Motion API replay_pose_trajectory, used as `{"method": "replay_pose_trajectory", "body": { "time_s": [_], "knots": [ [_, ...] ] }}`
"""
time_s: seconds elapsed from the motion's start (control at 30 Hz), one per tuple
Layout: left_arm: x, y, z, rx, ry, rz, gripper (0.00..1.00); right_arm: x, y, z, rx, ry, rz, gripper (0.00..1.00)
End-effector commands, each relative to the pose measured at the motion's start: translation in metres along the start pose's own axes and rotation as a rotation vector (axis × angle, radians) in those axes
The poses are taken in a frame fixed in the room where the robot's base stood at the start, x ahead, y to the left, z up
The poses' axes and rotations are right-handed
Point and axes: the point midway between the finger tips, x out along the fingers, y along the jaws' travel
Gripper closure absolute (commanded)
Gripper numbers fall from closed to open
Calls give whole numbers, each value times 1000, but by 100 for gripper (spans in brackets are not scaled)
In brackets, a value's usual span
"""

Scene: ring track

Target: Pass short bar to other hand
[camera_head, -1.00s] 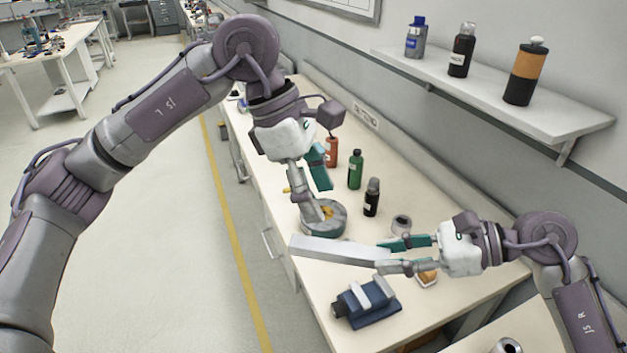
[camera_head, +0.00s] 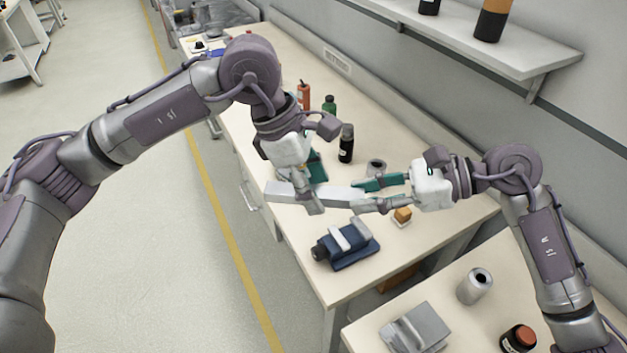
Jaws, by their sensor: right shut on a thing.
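The short bar (camera_head: 336,194) is a pale grey flat-sided bar, held roughly level above the bench. My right gripper (camera_head: 360,195) is shut on its right end, and the rest of the bar reaches out to the left. My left gripper (camera_head: 316,194) points down at the bar's middle, with its fingers apart. Its grey finger crosses in front of the bar and its teal finger shows behind. I cannot tell whether either finger touches the bar.
A blue vise (camera_head: 346,246) stands on the bench below the bar. A black bottle (camera_head: 346,144), a green bottle (camera_head: 329,105), a red bottle (camera_head: 304,96) and a grey ring (camera_head: 376,167) stand behind. A wall shelf (camera_head: 480,45) is at upper right.

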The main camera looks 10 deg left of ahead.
Motion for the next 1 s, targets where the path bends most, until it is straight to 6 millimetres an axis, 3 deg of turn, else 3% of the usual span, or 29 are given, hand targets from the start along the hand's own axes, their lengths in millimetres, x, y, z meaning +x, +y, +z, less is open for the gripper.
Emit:
{"method": "replay_pose_trajectory", "body": {
  "time_s": [0.03, 0.33, 0.37, 0.4, 0.57, 0.87, 1.0],
  "knots": [
    [0, 0, 0, 0, 0, 0, 50, 0, 0, 0, 0, -1, 0, 100],
    [0, 0, 0, 0, 0, 0, 100, 0, 0, 0, -1, -1, 1, 100],
    [0, 0, 0, 0, 0, 1, 100, 0, 0, 0, -1, -1, 1, 100],
    [-1, 0, 0, 0, 0, 1, 100, 0, 0, 1, -1, -1, 1, 66],
    [-1, 0, 0, 0, 0, 1, 100, 0, 0, 0, -1, -1, 1, 40],
    [-1, 0, 0, 0, 0, 1, 100, -1, 0, 0, 0, 0, 0, 40],
    [-1, 0, 0, 0, 0, 0, 100, -12, -1, -1, 1, 2, -2, 40]
  ]
}}
